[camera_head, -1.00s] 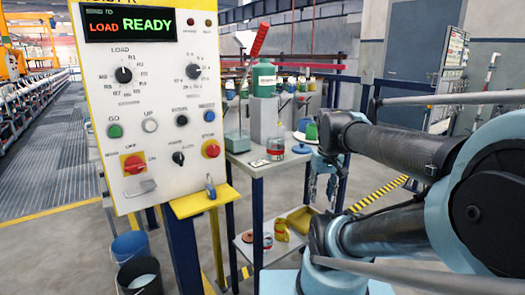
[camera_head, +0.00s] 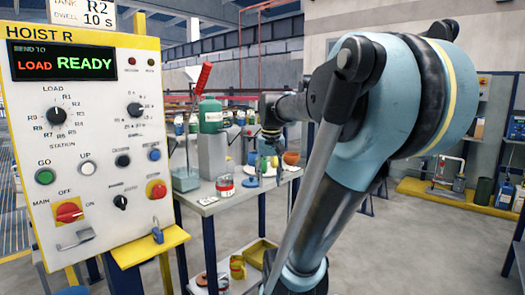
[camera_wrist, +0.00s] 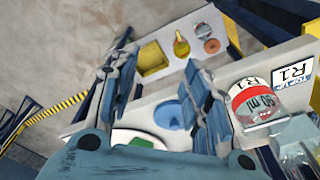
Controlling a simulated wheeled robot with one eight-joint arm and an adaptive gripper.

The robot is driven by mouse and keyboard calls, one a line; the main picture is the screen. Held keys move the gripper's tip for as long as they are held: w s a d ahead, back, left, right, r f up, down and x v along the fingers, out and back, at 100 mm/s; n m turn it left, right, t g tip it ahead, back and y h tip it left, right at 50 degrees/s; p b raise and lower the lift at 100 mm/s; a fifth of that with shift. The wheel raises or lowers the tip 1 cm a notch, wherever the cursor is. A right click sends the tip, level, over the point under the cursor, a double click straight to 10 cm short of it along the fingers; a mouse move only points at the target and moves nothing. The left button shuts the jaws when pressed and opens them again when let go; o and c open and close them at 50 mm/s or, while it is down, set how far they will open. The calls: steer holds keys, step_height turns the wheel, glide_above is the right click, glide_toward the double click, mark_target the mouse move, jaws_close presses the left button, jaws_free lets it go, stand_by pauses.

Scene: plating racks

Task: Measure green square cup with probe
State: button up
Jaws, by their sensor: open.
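A green object (camera_head: 262,164), maybe the green cup, shows on the table behind my gripper in the head view; its shape is mostly hidden. In the wrist view a green and white rounded shape (camera_wrist: 138,138) sits low, partly covered by my wrist. My gripper (camera_head: 267,172) is over the table's right part, pointing down. In the wrist view its fingers (camera_wrist: 158,56) are spread apart with nothing between them. A blue round piece (camera_wrist: 170,115) lies on the table below, between the fingers in the picture. I cannot make out a probe with certainty.
A red-marked jar (camera_head: 225,186), a clear container (camera_head: 186,180), a grey block with a green bottle (camera_head: 211,116) and a red handle (camera_head: 203,77) crowd the table's left. The hoist panel (camera_head: 95,150) stands left. A yellow tray (camera_wrist: 152,61) lies on the lower shelf.

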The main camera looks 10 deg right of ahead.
steer(key=w+d+r+m+g, duration=0.1)
steer(key=w+d+r, duration=0.1)
steer(key=w+r, duration=1.05)
steer(key=w+d+r+m, duration=0.2)
steer(key=w+r, duration=0.7)
steer(key=w, duration=0.7)
step_height(320, 180, down, 17)
steer(key=shift+f, duration=0.15)
steer(key=shift+d, duration=0.1)
jaws_close()
